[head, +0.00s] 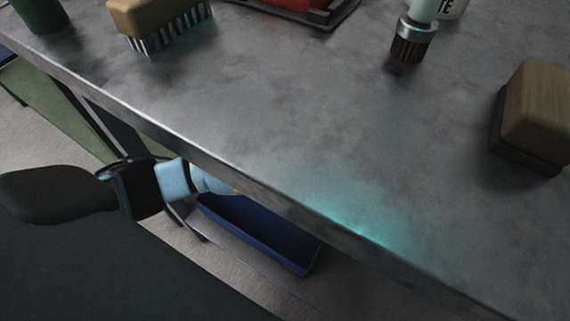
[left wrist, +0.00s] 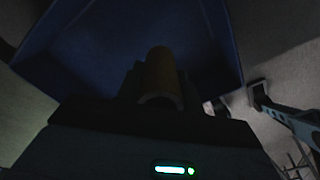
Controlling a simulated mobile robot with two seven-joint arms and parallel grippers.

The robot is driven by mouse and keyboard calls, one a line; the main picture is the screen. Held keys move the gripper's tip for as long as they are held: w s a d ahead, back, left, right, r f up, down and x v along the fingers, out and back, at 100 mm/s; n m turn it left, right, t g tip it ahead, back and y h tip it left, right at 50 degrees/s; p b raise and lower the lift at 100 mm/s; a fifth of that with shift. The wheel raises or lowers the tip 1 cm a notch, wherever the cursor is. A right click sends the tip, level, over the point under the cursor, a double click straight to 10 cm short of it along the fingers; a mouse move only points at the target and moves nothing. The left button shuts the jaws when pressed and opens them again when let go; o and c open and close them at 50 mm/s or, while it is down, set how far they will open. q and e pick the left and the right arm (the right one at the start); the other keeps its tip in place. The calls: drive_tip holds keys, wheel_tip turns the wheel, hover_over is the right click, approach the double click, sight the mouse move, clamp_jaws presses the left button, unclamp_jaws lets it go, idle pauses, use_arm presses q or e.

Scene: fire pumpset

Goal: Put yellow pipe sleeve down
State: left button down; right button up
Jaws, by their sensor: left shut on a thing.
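My left gripper (head: 212,182) is beside and below the near edge of the grey table in the head view, partly hidden by that edge. It is shut on the yellow pipe sleeve (left wrist: 162,72), which shows dimly between the fingers in the left wrist view. In the head view only a thin bit of yellow shows at the fingers. A dark blue bin (head: 262,236) lies below the gripper. In the left wrist view the bin (left wrist: 75,55) is beyond the sleeve. My right gripper is not seen.
The table (head: 300,130) edge runs close beside my left gripper. On top are a wooden brush (head: 158,18), a round-bristled brush (head: 411,40), a wooden block with a dark base (head: 538,110) and a red item in a dark tray (head: 300,12). The table's middle is clear.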

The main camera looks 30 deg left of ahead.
use_arm(q)
wheel_tip(320, 180, down, 4)
drive_tip(key=shift+f+b, duration=0.1)
drive_tip(key=shift+b, duration=0.75)
drive_tip(key=shift+f, duration=0.3)
drive_tip(key=shift+w, duration=0.1)
wheel_tip(320, 180, down, 5)
drive_tip(key=shift+r+b, duration=0.1)
drive_tip(key=shift+b, duration=1.1)
drive_tip(key=shift+f, duration=0.2)
drive_tip(key=c, duration=1.2)
unclamp_jaws()
drive_tip(key=shift+o, duration=1.5)
